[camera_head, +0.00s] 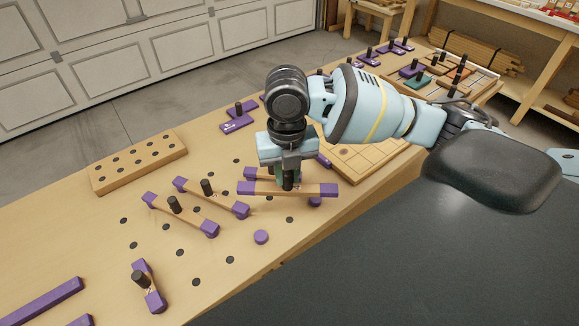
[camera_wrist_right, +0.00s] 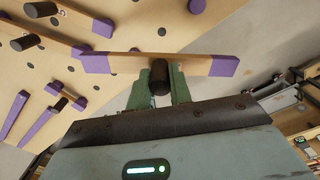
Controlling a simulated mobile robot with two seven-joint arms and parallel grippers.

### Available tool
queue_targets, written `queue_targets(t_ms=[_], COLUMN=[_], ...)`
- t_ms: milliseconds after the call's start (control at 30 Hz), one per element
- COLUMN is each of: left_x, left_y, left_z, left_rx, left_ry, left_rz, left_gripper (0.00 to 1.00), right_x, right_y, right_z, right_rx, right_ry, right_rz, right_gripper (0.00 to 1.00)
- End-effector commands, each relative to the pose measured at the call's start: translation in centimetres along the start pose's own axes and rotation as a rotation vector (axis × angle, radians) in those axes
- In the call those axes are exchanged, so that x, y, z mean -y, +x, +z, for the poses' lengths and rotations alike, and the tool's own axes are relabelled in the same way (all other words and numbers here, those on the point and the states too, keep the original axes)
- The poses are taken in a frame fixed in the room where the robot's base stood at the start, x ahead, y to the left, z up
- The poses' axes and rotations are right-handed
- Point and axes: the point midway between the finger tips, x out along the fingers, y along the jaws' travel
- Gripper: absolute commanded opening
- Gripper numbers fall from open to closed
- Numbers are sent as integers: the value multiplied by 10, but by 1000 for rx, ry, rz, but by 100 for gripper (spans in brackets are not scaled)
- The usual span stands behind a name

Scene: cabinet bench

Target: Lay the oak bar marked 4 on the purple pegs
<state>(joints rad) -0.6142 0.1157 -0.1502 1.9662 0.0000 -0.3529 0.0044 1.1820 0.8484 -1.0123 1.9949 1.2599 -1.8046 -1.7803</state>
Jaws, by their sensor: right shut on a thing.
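My right gripper (camera_head: 289,182) is shut on the black knob of an oak bar (camera_head: 307,189) with purple ends. The bar is held level over the bench's front half; its number cannot be read. It also shows in the right wrist view (camera_wrist_right: 130,63), with the knob between the fingers (camera_wrist_right: 160,85). A round purple peg (camera_head: 261,237) stands on the bench in front of the bar. Another purple piece (camera_head: 315,202), likely a peg, shows just below the bar's right end. Whether the bar touches it, I cannot tell. My left gripper is out of view.
Two similar knobbed bars (camera_head: 180,210) (camera_head: 215,197) lie left of the gripper, and a short one (camera_head: 149,286) lies nearer. A drilled wooden block (camera_head: 137,162) is at the back left. A grid board (camera_head: 365,163) and more knobbed pieces (camera_head: 410,70) lie right. Dark holes dot the bench.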

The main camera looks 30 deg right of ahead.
Motion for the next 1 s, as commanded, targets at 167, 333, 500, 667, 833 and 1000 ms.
queue_targets(t_ms=[167,333,500,667,833,1000], left_x=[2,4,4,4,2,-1], left_y=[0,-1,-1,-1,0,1], left_z=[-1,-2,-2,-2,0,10], left_rx=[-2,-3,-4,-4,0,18], left_ry=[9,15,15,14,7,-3], left_rz=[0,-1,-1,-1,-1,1], left_gripper=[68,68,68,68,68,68], right_x=[3,5,6,6,6,6], right_y=[-2,-2,-3,-3,0,10], right_z=[5,8,10,10,10,10], right_rx=[1,1,1,0,-1,-5], right_ry=[-312,-548,-672,-703,-702,-701], right_rz=[0,0,0,0,0,0], right_gripper=[0,0,0,0,0,0])
